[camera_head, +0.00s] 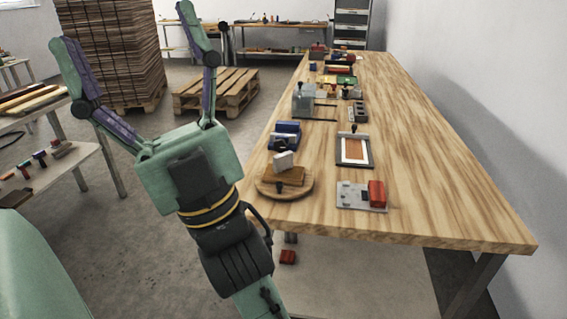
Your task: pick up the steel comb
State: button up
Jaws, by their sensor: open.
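My gripper (126,28) is large in the left half of the view, its two long fingers spread wide apart with nothing between them. It is left of the long wooden table (440,160), over the floor in the picture. I cannot pick out the steel comb with certainty. Several small items stand along the table's left side and some are too small to tell. A grey plate with a red block (377,194) lies near the front. A framed board with a brown panel (354,150) lies behind it.
A round wooden board (266,187) with blocks on it is at the table's left edge. A grey boxy device (303,100) stands farther back. The table's right side is clear. A pallet (216,92) and stacked brown sheets (112,50) stand on the floor.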

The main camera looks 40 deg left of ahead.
aim_at(284, 161)
jog(key=j+u, duration=0.35)
jog(key=j, duration=2.5)
